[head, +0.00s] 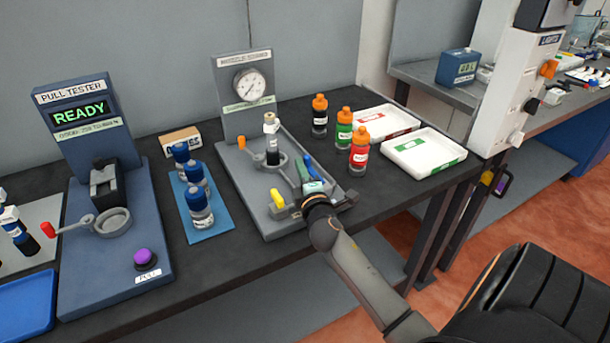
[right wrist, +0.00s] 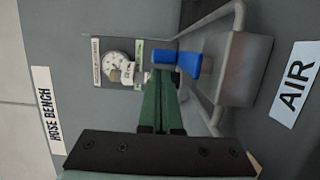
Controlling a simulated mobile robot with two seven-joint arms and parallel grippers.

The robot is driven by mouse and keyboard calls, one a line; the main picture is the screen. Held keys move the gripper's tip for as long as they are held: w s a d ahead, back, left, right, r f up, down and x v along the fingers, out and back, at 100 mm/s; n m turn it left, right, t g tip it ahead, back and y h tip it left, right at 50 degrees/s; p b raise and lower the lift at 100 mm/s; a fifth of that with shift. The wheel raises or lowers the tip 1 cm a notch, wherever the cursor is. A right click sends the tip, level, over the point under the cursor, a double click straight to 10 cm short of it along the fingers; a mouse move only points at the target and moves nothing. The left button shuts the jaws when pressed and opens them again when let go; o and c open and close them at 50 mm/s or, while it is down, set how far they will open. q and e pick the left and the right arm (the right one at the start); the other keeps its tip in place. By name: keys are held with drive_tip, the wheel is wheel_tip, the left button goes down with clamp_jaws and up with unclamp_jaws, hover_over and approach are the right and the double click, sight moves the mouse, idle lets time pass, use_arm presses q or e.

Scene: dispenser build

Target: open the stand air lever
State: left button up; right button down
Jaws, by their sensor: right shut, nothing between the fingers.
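The grey stand (head: 284,222) has an upright panel with a round gauge (head: 250,84). A blue lever (head: 309,165) is on the stand's right side, and it also shows in the right wrist view (right wrist: 178,58). An AIR label (right wrist: 297,86) is to the right of this lever. My right gripper (head: 310,183) is at the stand's front right, by the blue lever. Its green fingers (right wrist: 159,84) are shut and empty, with the tips close to the lever. I cannot tell whether they touch it. My left gripper is out of view.
An orange-tipped clamp lever (head: 241,142) and a yellow handle (head: 278,198) are on the stand. Capped bottles (head: 359,152) and white trays (head: 424,153) are to its right. A blue mat (head: 222,222) with blue-capped bottles and the pull tester (head: 128,272) are to its left.

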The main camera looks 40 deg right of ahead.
sight(307, 162)
drive_tip(key=shift+w+d, duration=0.25)
drive_tip(key=shift+w, duration=0.25)
drive_tip(key=m+g+h+b, duration=0.1)
drive_tip(key=d+m+g+h+b, duration=0.1)
drive_tip(key=h+b, duration=0.1)
drive_tip(key=shift+w+d+f, duration=0.1)
drive_tip(key=shift+w+f, duration=0.05)
drive_tip(key=shift+f, duration=0.05)
drive_tip(key=shift+d+m+g+h+b, duration=0.2)
drive_tip(key=shift+m+g+h+b, duration=0.1)
drive_tip(key=shift+m+h+b, duration=0.15)
drive_tip(key=shift+d+r, duration=0.25)
drive_tip(key=shift+d, duration=0.15)
drive_tip(key=shift+d+p, duration=0.1)
drive_tip(key=shift+p, duration=0.2)
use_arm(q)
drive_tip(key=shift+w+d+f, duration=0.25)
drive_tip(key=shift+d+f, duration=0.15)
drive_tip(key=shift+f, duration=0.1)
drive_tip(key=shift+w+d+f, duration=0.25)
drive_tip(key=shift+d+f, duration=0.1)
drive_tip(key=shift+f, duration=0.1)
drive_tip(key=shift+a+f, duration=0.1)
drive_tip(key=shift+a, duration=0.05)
